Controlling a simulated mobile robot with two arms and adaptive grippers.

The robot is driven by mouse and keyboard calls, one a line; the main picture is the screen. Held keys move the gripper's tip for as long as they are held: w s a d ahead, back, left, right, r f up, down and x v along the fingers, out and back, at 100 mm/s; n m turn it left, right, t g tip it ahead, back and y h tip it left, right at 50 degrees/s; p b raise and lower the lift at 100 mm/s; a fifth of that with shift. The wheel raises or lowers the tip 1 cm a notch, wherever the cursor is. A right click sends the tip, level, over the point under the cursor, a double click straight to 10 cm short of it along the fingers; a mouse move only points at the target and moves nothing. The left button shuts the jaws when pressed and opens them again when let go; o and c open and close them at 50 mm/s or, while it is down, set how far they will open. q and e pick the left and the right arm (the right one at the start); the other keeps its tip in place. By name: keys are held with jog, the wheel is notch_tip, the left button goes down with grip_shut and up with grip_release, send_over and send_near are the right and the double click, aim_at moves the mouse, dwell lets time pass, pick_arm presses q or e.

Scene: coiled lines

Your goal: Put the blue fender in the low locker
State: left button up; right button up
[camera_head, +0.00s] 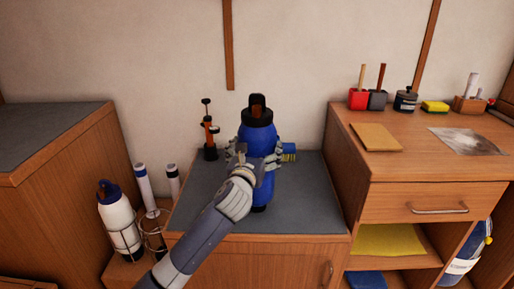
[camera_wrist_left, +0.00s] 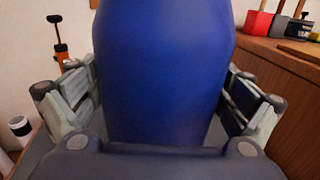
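The blue fender (camera_head: 258,145) stands upright with a black cap and eye on top, over the grey top of a low wooden locker (camera_head: 255,250). My left gripper (camera_head: 258,160) reaches it from the front, with fingers on both sides. In the left wrist view the fender (camera_wrist_left: 165,75) fills the space between the fingers, which appear to press its sides. Its foot is partly hidden by my arm, and I cannot tell if it bears on the top. The locker's door, with a handle at right, looks closed. My right gripper is not in view.
A small blue cylinder (camera_head: 289,151) lies close right of the fender. An orange-and-black item (camera_head: 209,135) stands behind left. A white fender (camera_head: 119,222) sits in a wire rack at left. The workbench (camera_head: 420,185) at right has a drawer and open shelves.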

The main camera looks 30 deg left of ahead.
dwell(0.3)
pick_arm(q)
jog(key=shift+s+d+r, duration=0.1)
jog(key=shift+s+d, duration=0.05)
jog(key=shift+s, duration=0.15)
jog(key=p+v, duration=0.1)
jog(key=v, duration=1)
jog(key=s+d+f+n+g+h, duration=0.1)
jog(key=s+d+f+n+g, duration=0.3)
jog(key=f, duration=0.6)
jog(key=s+a+f+n+g+h, duration=0.1)
jog(key=s+f+n, duration=0.1)
jog(key=f+n, duration=0.65)
jog(key=s+d+f+n+g+h, duration=0.1)
jog(key=s+d+f+n+g, duration=0.2)
jog(key=f, duration=0.9)
jog(key=s+d+f+n+g+h, duration=0.1)
jog(key=s+d+f+n+g, duration=0.2)
jog(key=s+f+n, duration=0.4)
jog(key=s+d+f+n+g+h, duration=0.2)
jog(key=s+d+f+n, duration=0.4)
jog(key=s+f, duration=0.4)
jog(key=shift+s+f+n+g, duration=0.3)
jog(key=shift+f+n+g, duration=0.25)
jog(key=shift+n+g, duration=0.2)
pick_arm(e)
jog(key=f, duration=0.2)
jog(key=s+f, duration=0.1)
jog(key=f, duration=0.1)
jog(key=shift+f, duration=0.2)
